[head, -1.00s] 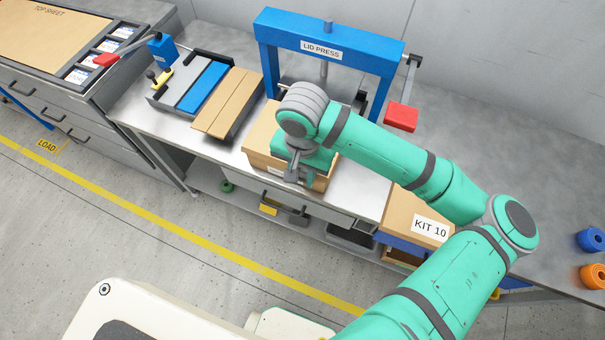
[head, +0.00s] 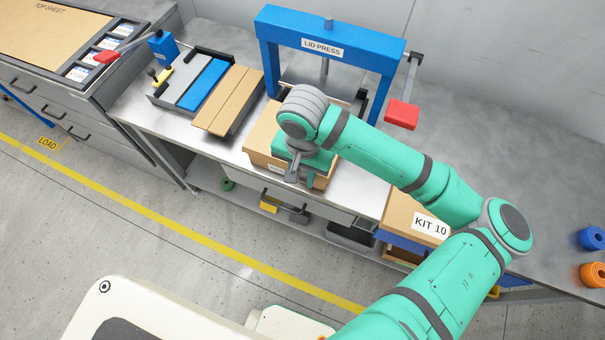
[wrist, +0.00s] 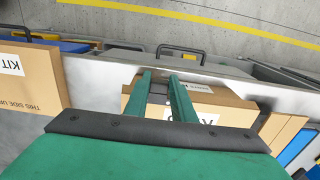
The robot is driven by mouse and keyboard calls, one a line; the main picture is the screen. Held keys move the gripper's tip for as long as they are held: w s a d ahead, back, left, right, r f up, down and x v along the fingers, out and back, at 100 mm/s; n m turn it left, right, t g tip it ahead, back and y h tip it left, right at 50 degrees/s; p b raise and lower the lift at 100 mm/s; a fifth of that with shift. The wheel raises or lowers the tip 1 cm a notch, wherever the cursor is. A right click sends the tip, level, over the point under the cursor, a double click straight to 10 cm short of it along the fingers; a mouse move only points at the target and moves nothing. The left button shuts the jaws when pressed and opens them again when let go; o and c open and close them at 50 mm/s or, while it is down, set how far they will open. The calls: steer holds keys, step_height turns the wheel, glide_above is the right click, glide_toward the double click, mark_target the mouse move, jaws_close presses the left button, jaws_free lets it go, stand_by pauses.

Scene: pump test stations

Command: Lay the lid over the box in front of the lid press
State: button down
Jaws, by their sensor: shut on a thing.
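My gripper (head: 292,173) is over the box (head: 257,159) in front of the blue lid press (head: 322,47). In the wrist view my gripper (wrist: 160,82) has its two green fingers close together at the front side of the box, shut on the brown cardboard lid (wrist: 236,114). The lid, partly labelled, also shows in the head view (head: 262,128). It appears level over the box top, with the box's labelled front just below. My wrist hides much of the lid, and I cannot tell whether it rests fully on the box.
Brown cardboard panels (head: 228,102) lie left of the box beside a tray with a blue strip (head: 203,87). The press has a red-handled lever (head: 402,114) on its right. A KIT 10 box (head: 415,216) stands at the right. A little bare metal bench shows around the box.

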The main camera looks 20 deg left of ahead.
steer(key=c, duration=1.4)
jaws_free()
step_height(320, 180, up, 11)
step_height(320, 180, up, 12)
stand_by(0.8)
steer(key=shift+w+d+f, duration=0.1)
